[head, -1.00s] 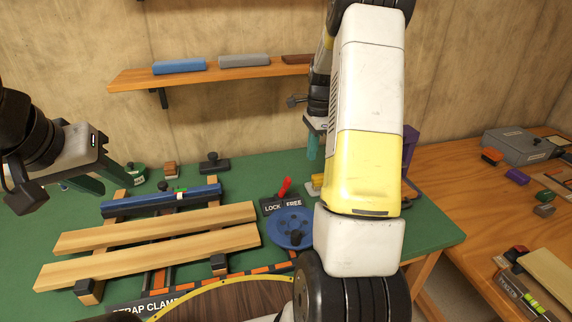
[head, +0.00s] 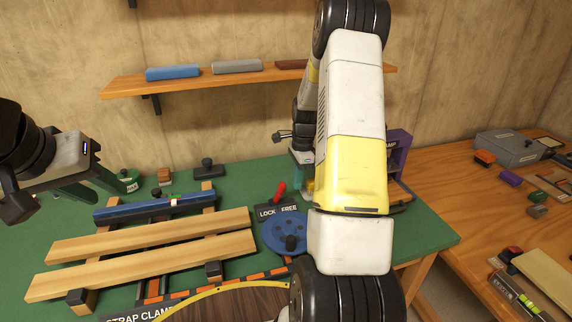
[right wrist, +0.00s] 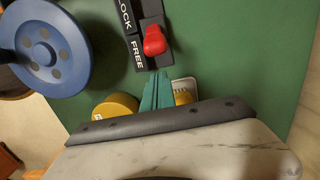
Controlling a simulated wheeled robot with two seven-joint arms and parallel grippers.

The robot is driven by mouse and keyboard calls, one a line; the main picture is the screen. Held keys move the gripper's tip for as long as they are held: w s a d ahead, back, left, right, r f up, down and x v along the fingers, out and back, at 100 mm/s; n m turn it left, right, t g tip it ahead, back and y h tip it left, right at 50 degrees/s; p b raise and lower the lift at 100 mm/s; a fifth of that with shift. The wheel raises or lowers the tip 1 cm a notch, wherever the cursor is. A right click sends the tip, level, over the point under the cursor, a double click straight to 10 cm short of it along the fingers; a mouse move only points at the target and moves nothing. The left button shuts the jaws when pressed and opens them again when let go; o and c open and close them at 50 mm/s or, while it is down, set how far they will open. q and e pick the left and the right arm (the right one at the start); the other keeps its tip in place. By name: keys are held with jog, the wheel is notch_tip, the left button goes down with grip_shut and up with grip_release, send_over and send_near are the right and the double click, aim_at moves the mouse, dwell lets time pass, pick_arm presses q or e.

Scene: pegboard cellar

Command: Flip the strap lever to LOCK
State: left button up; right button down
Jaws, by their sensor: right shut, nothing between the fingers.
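The strap lever has a red handle (head: 279,192) and stands on a dark plate (head: 265,212) lettered LOCK and FREE. The handle leans right, toward FREE. In the right wrist view the red knob (right wrist: 154,40) sits beside the word FREE. My right gripper (right wrist: 157,76) is shut and empty, its teal fingertips a short way from the knob and apart from it. In the head view my right gripper (head: 298,182) shows just right of the lever, partly hidden by my arm. My left gripper (head: 105,188) is open and empty above the bench's left side.
A blue wheel (head: 288,232) stands by the plate, left of my fingers in the wrist view. A yellow round object (right wrist: 115,106) and a pale tray (right wrist: 186,91) lie near my right fingers. Wooden boards (head: 140,250) rest on the clamp at left.

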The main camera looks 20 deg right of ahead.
jog(key=shift+a+r, duration=0.25)
jog(key=shift+a, duration=0.25)
jog(key=shift+a+r, duration=0.2)
jog(key=shift+a, duration=0.3)
jog(key=shift+a, duration=0.1)
